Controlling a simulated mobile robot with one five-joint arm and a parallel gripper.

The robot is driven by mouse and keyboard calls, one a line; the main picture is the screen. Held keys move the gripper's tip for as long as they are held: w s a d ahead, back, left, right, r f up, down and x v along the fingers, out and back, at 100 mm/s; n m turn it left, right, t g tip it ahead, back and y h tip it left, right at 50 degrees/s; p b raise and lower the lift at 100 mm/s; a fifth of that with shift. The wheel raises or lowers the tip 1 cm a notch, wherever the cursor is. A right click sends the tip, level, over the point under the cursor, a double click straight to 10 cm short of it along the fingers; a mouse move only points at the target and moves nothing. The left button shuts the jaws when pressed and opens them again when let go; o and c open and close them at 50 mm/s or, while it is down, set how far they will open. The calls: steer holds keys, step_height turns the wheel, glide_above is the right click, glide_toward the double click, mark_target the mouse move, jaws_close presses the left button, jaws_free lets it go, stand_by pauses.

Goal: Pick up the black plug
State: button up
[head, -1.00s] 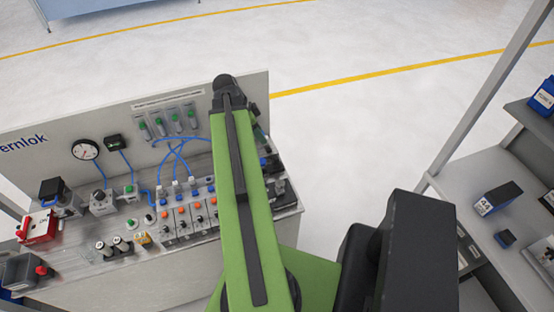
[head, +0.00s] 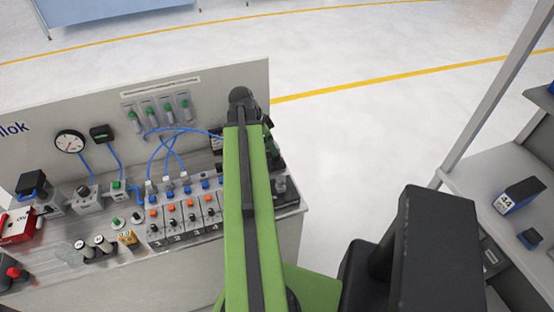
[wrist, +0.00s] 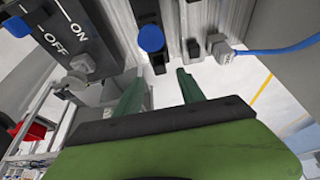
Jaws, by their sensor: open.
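I cannot clearly pick out the black plug. A small dark piece (head: 281,185) stands at the right end of the bench in the head view and may be it. In the wrist view a dark fitting with a blue round knob (wrist: 151,38) is just beyond my gripper. My gripper (wrist: 160,82) is open, with its two green fingers apart and nothing visibly held between them. In the head view my arm hides the gripper and part of the bench's right end.
The bench's back panel (head: 90,115) carries a gauge (head: 70,142) and blue hoses. A row of valves (head: 185,222) stands before it. A black ON/OFF block (wrist: 70,35) is left of my gripper. A grey shelf (head: 490,210) stands at right. Open floor lies between.

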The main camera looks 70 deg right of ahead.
mark_target(277, 157)
steer(key=b+x, duration=0.4)
steer(key=x, duration=0.1)
steer(key=shift+w+a+f, duration=0.1)
steer(key=shift+w, duration=0.1)
jaws_close()
